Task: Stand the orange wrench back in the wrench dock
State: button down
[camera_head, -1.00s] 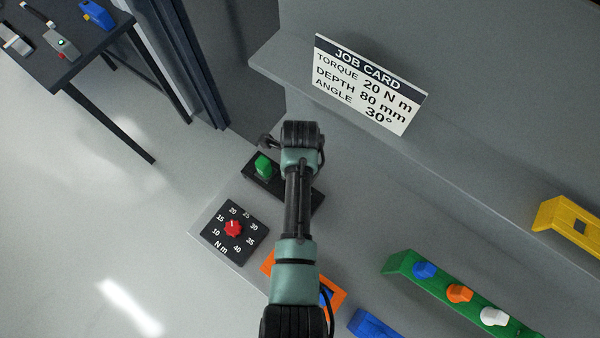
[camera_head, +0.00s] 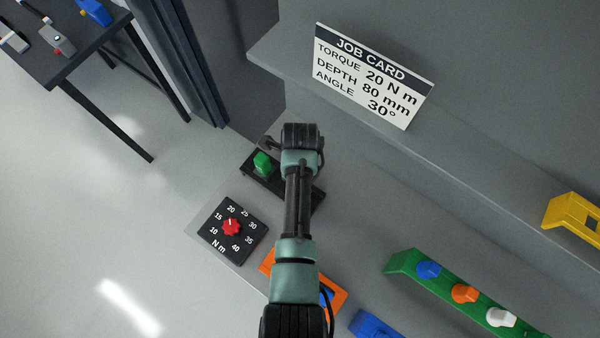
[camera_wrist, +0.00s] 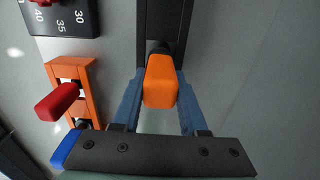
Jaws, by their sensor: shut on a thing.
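My gripper (camera_wrist: 158,98) is shut on an orange block-shaped handle (camera_wrist: 160,78), which I take to be the orange wrench, with a dark collar at its far end. In the head view the bracket (camera_head: 338,303) is partly behind my arm. The fingers and handle are hidden there. I cannot tell which holder is the wrench dock.
A black block with a green knob (camera_head: 262,164) lies beside my wrist. A torque dial (camera_head: 232,228) is left of the arm. A green rack (camera_head: 445,287) with several coloured pegs and a yellow bracket (camera_head: 572,215) are right. The job card (camera_head: 366,78) stands behind.

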jog(key=shift+f+b, duration=0.5)
jog(key=shift+f, duration=0.15)
jog(key=shift+c, duration=1.8)
grip_release()
jog(key=shift+r, duration=0.1)
notch_tip(320, 180, up, 7)
jog(key=p, duration=0.7)
jog(key=shift+r, duration=0.95)
